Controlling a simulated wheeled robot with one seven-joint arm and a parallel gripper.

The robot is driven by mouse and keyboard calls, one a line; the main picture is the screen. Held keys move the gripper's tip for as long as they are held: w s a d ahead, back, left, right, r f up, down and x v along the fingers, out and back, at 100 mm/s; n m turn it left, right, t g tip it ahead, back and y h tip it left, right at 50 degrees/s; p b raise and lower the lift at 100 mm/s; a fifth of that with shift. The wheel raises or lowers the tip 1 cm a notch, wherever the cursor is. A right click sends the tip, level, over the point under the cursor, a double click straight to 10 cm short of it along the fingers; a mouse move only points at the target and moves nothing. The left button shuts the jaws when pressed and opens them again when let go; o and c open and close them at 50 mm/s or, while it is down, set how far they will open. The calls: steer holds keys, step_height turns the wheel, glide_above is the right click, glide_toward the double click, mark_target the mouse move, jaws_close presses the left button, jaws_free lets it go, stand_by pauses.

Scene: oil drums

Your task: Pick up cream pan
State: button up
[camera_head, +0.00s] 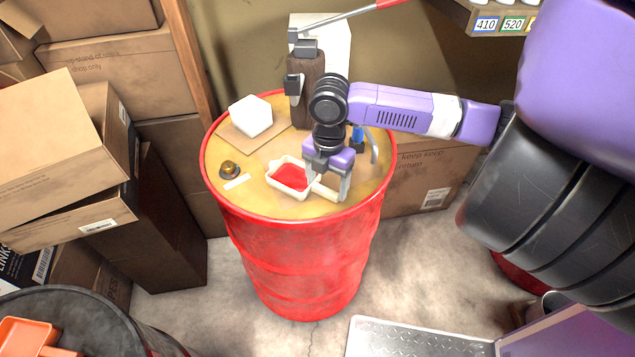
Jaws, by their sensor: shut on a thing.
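The cream pan (275,181) is a small cream tray shape with a red inside. It lies on the yellowish top of the red drum (303,255), near the front middle. My gripper (328,190) points down at the pan's right side, with its fingers around a cream part there that looks like the handle. The gripper is shut on the pan. The fingers partly hide where they touch it. I cannot tell whether the pan is lifted off the drum top.
On the drum top stand a white faceted block (250,116) on a brown board, a small dark and brass object (229,170) and a dark brown block (306,95) behind. Cardboard boxes (118,75) crowd the left. Another drum (90,315) is at lower left.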

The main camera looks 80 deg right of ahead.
steer(key=shift+r, duration=0.2)
step_height(320, 180, up, 19)
steer(key=b, duration=0.1)
steer(key=shift+r, duration=0.2)
stand_by(0.9)
